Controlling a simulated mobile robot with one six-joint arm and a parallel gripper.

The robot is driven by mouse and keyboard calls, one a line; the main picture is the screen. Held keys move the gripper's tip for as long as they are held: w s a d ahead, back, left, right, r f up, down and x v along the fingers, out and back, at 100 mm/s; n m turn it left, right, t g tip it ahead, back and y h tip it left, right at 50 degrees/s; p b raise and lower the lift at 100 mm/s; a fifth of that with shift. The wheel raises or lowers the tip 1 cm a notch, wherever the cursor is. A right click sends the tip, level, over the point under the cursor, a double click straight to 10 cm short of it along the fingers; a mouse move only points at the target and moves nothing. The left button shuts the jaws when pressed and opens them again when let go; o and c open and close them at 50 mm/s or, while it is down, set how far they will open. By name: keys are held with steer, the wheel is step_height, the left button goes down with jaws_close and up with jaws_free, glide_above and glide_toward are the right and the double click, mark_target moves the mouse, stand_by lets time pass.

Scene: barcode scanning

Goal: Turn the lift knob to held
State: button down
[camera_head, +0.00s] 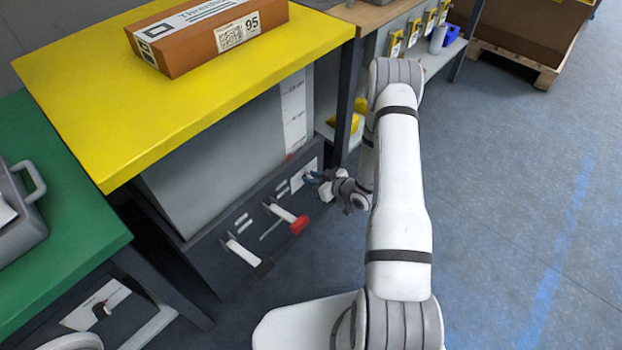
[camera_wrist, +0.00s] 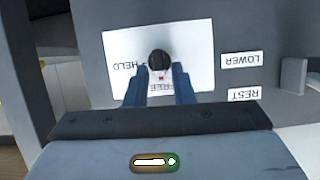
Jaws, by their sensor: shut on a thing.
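The lift knob (camera_wrist: 159,60) is black and round, on a white plate (camera_wrist: 195,45) that reads HELD at the left and FREE below, upside down in the wrist view. A small red mark shows on the knob's lower side, towards FREE. My gripper (camera_wrist: 160,72) has its two blue fingers shut on the knob, one on each side. In the head view my gripper (camera_head: 318,178) is at the front panel of the lift unit under the yellow table, and the knob is hidden there.
A red-ended lever (camera_head: 300,224) and a black-ended lever (camera_head: 264,267) stick out beside the plate. LOWER (camera_wrist: 241,60) and REST (camera_wrist: 244,93) labels are close by. An orange box (camera_head: 205,35) lies on the yellow table (camera_head: 90,95). The blue floor (camera_head: 520,200) at right is clear.

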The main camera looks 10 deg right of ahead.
steer(key=shift+a, duration=0.1)
steer(key=shift+w+d+m+g+y+p, duration=0.1)
steer(key=shift+d+m+g+y+p, duration=0.15)
steer(key=shift+m+g+y+p, duration=0.7)
steer(key=shift+w+d+f+m+y+b, duration=0.1)
steer(key=shift+f+m+y+b, duration=0.6)
steer(key=shift+m, duration=1.2)
steer(key=shift+w+d+m+y+b, duration=0.15)
steer(key=shift+m+y+b, duration=0.25)
steer(key=shift+m+y, duration=1.05)
steer(key=shift+w+d+f+m+y+b, duration=0.1)
steer(key=shift+f+m+y+b, duration=0.35)
steer(key=shift+m, duration=1.85)
steer(key=shift+r, duration=0.1)
